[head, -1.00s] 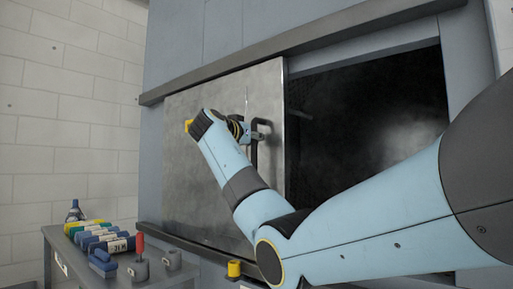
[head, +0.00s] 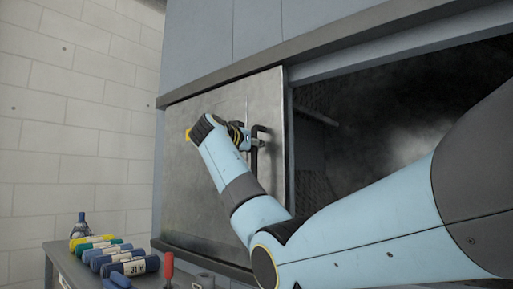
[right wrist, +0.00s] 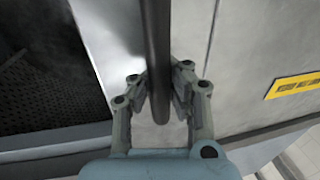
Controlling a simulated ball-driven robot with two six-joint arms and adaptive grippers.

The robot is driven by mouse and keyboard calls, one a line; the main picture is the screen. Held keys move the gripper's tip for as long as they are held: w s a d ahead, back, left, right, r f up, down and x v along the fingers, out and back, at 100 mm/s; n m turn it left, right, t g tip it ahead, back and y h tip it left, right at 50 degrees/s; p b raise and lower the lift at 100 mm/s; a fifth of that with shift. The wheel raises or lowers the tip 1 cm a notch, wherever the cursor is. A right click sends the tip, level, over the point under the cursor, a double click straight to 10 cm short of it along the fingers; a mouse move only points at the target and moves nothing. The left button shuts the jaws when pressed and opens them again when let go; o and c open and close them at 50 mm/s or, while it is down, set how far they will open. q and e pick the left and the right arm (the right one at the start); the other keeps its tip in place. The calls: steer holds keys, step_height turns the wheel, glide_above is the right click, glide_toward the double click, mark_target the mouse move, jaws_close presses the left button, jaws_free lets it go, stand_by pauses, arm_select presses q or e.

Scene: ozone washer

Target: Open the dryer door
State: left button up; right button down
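The dryer door (head: 185,210) is a grey metal sliding panel between an upper and a lower rail. It stands at the left end of the rails, and a wide dark opening (head: 390,120) shows to its right. A dark vertical handle bar (head: 254,164) stands near the door's right edge; it also shows in the right wrist view (right wrist: 158,45). My right gripper (head: 258,142) is at the handle. In the right wrist view its fingers (right wrist: 162,90) are closed on both sides of the bar. My left gripper is not in view.
A grey side table (head: 80,268) at the lower left holds several labelled rolls (head: 125,268), a spray bottle (head: 81,226) and a red-handled tool (head: 168,266). A brick wall (head: 75,120) stands behind. A yellow label (right wrist: 296,86) is on a panel at right in the wrist view.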

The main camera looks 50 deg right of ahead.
steer(key=shift+w+a+f, duration=0.2)
steer(key=shift+a+f, duration=0.05)
steer(key=shift+f, duration=0.15)
steer(key=c, duration=1.2)
jaws_free()
steer(key=shift+w+a+r, duration=0.15)
steer(key=shift+a+r, duration=0.1)
steer(key=shift+a, duration=0.15)
steer(key=v, duration=1.1)
steer(key=shift+s+a, duration=0.3)
steer(key=shift+r, duration=0.15)
